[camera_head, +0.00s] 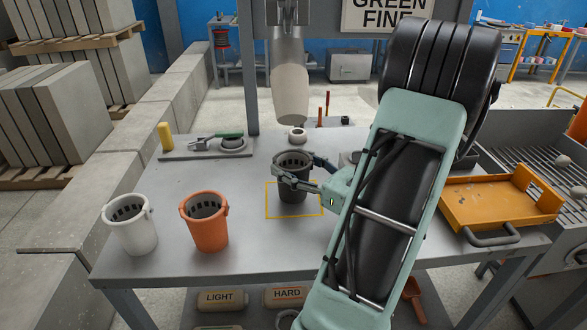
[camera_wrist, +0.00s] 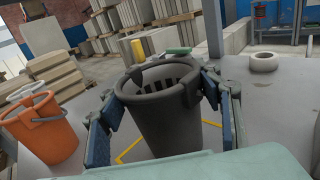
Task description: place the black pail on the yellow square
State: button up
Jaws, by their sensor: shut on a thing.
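The black pail (camera_head: 293,188) is upright at the yellow square (camera_head: 295,217), an outline on the grey table. It covers the square's back part in the head view; I cannot tell whether its base touches the table. My gripper (camera_head: 293,173) reaches in from the right and is shut on the pail near its rim. In the wrist view the black pail (camera_wrist: 165,115) stands between the two fingers (camera_wrist: 165,95), and part of the yellow square (camera_wrist: 130,150) shows behind it.
An orange pail (camera_head: 206,222) and a white pail (camera_head: 130,225) stand on the table (camera_head: 160,260) to the left. A tool on a plate (camera_head: 207,147) lies at the back left, and a white ring (camera_head: 298,135) at the back. An orange tray (camera_head: 500,203) is at the right.

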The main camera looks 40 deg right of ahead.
jog(key=shift+f, duration=0.3)
jog(key=shift+f, duration=0.2)
jog(key=o, duration=1.5)
jog(key=shift+o, duration=0.2)
jog(key=shift+r, duration=0.2)
jog(key=shift+s, duration=0.3)
jog(key=s, duration=1.1)
jog(key=shift+s+d, duration=0.25)
jog(key=shift+d, duration=0.15)
